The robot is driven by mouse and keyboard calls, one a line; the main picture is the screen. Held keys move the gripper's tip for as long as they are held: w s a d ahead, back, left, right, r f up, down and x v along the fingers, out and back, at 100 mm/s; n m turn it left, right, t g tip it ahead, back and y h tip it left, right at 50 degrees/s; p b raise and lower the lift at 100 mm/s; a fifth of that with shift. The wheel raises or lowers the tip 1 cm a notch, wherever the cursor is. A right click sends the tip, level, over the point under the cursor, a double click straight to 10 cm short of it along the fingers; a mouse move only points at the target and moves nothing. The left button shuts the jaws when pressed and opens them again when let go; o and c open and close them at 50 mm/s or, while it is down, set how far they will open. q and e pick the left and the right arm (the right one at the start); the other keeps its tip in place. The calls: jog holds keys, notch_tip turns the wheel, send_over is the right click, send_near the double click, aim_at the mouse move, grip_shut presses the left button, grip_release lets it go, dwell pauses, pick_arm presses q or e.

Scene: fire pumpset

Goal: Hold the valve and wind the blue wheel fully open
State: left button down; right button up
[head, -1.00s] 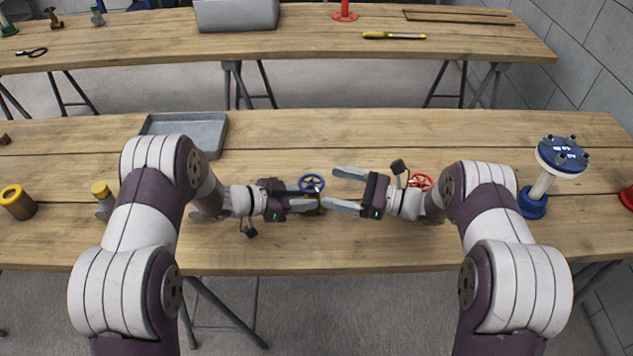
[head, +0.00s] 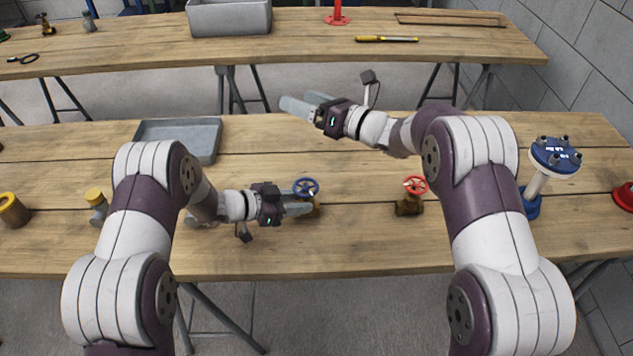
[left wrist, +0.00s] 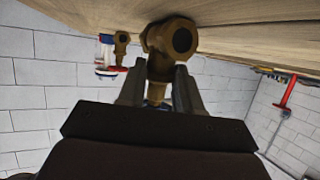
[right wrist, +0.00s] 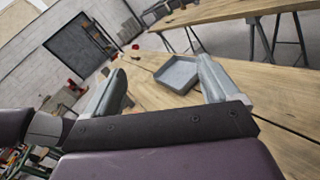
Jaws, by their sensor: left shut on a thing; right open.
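The blue wheel (head: 306,187) sits on top of a brass valve on the near table. The valve body (left wrist: 172,42) shows in the left wrist view between the fingers. My left gripper (head: 306,208) is shut on this valve, low and from the left; the fingers also show in the left wrist view (left wrist: 159,90). The blue wheel is above the fingers and free of them. My right gripper (head: 298,104) is open and empty, raised above the far edge of the near table, apart from the valve. Its spread fingers show in the right wrist view (right wrist: 162,85).
A brass valve with a red wheel (head: 415,185) stands to the right. A grey tray (head: 205,142) lies at the back left. A blue-and-white flanged post (head: 540,178) stands far right. Yellow-capped fittings (head: 12,208) are at the left.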

notch_tip(320, 180, up, 3)
jog(key=w+m+t+h, duration=0.2)
jog(key=m+t, duration=0.1)
jog(key=m, duration=0.4)
jog(key=n+g+h, duration=0.9)
jog(key=g+h, duration=0.1)
send_over(307, 186)
jog(key=s+d, duration=0.4)
notch_tip(307, 186, down, 7)
jog(key=x, duration=1.1)
jog(key=shift+w+a+f, duration=0.2)
jog(key=shift+w+a, duration=0.05)
